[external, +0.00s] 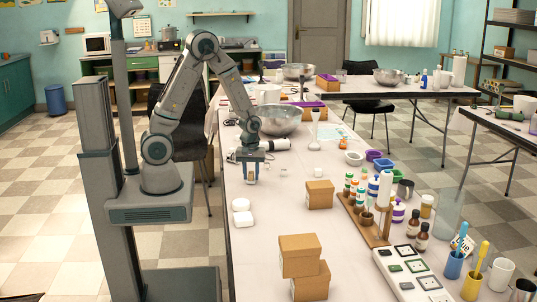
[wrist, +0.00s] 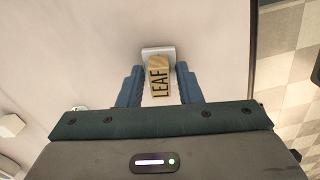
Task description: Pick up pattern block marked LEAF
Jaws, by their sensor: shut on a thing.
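The pattern block marked LEAF (wrist: 159,80) is a tan wooden block with dark letters, seen in the wrist view between my two blue fingers. My gripper (wrist: 160,86) is shut on it. A pale grey square piece (wrist: 158,51) shows at the far end of the block; I cannot tell whether it is joined to it. In the external view my gripper (external: 250,176) points down low over the near left part of the long table (external: 275,222). The block is mostly hidden there by the fingers, and I cannot tell whether it touches the table.
A cardboard box (external: 319,194) stands to the right, with stacked boxes (external: 300,257) nearer. A metal bowl (external: 281,120) stands behind. A wooden rack with bottles (external: 357,212) is farther right.

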